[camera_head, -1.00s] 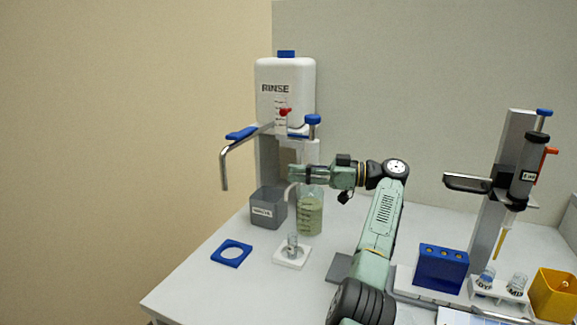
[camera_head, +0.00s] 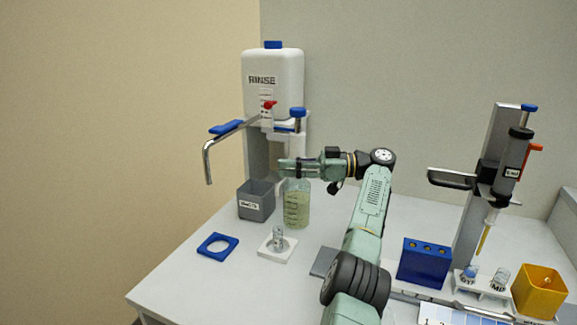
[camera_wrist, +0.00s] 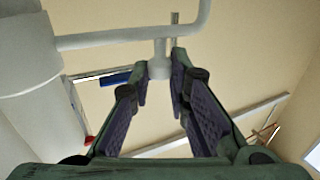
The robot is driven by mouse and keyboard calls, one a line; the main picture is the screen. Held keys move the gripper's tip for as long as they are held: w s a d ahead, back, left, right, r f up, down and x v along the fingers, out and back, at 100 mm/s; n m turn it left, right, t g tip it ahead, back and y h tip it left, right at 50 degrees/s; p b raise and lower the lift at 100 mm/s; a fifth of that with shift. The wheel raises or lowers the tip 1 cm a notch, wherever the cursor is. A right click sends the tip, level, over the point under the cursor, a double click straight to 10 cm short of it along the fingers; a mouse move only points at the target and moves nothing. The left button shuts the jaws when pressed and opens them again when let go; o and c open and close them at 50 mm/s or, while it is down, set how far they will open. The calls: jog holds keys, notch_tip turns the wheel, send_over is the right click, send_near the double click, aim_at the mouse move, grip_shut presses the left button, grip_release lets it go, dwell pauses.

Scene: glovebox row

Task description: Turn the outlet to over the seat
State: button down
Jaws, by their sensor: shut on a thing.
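The outlet is a pale grey pipe (camera_wrist: 115,40) in the wrist view. It runs out from a thick pale column and bends near the top. My gripper (camera_wrist: 160,84) has its two fingers on either side of a short peg (camera_wrist: 159,62) on this pipe and is shut on it. In the head view my gripper (camera_head: 284,168) is in front of the rinse stand, just above the green-tinted beaker (camera_head: 297,205); it hides most of the outlet there. A white square seat (camera_head: 268,256) on the bench, in front of the beaker, holds a clear upright vial (camera_head: 278,237).
The white RINSE tank (camera_head: 273,95) stands behind, with a chrome spout (camera_head: 207,160) reaching left. A grey bin (camera_head: 256,203) is left of the beaker, and a blue ring plate (camera_head: 218,246) lies left of the seat. A blue block (camera_head: 424,264) and yellow bin (camera_head: 540,290) are at right.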

jog(key=c, duration=1.5)
grip_release()
jog(key=shift+a+f, duration=0.1)
